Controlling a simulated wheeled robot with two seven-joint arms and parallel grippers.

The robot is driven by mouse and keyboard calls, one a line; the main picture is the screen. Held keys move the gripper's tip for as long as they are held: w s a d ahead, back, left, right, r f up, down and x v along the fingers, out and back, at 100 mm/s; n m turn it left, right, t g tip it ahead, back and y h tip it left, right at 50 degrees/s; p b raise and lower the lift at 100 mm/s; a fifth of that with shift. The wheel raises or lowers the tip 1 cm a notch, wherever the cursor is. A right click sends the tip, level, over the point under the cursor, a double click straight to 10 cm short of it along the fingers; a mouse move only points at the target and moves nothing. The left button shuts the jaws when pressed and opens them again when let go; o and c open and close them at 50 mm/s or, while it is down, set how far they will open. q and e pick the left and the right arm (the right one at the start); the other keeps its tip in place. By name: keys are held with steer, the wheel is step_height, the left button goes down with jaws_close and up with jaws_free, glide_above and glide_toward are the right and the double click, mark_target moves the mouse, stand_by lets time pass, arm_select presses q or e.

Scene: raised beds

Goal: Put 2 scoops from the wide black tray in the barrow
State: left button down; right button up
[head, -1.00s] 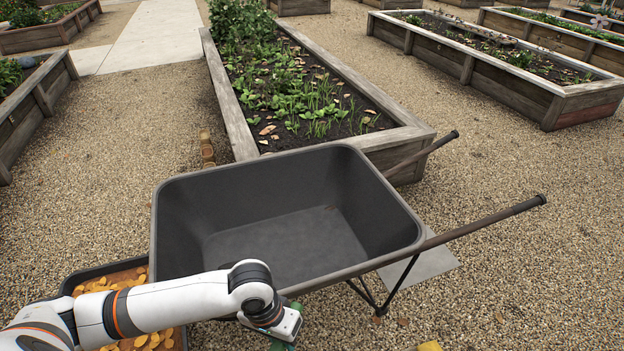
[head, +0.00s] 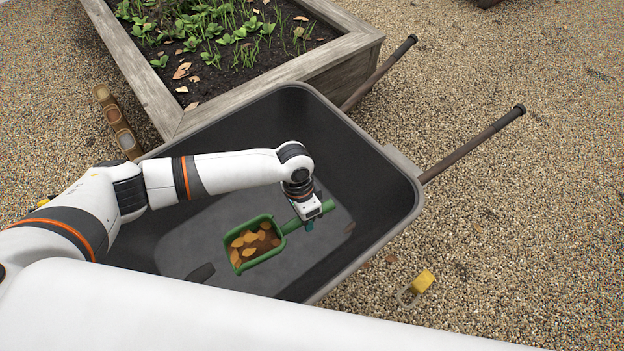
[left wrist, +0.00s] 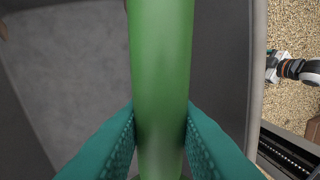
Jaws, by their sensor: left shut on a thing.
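The barrow (head: 395,190) is a wide dark grey tub. My left gripper (head: 308,222) is over it, shut on the handle of a green scoop (head: 281,222). The scoop's bowl is upright and holds brown material with orange leaf-like pieces (head: 255,240). In the left wrist view the green handle (left wrist: 160,70) runs between the teal fingers (left wrist: 160,145). The visible barrow floor looks bare apart from a dark patch, perhaps a shadow. The black tray is not in view in the head view. Part of what looks like my right arm shows in the left wrist view; its jaws are unclear.
The barrow's two handles (head: 475,146) stick out to the upper right. A wooden raised bed (head: 330,55) with plants stands close behind the barrow. A yellow object with a loop (head: 422,281) lies on the gravel to the right. Gravel on the right is mostly clear.

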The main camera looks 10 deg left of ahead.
arm_select(q)
steer(key=w+m, duration=0.4)
steer(key=w, duration=0.4)
arm_select(e)
step_height(320, 180, up, 16)
steer(key=p, duration=1.7)
arm_select(q)
steer(key=s+a+r+m+t+h+b, duration=0.1)
steer(key=s+a+r+t+h+b, duration=0.2)
steer(key=b, duration=0.7)
steer(key=s+a+r+t+h+b, duration=0.3)
steer(key=s+r+t+b, duration=0.5)
steer(key=r+t+b, duration=0.1)
steer(key=shift+a+r+m+b, duration=0.25)
steer(key=shift+r+m+b, duration=0.15)
steer(key=shift+r+b, duration=0.4)
arm_select(e)
step_height(320, 180, down, 20)
steer(key=shift+d+r, duration=0.15)
steer(key=shift+r, duration=0.05)
steer(key=shift+s, duration=0.1)
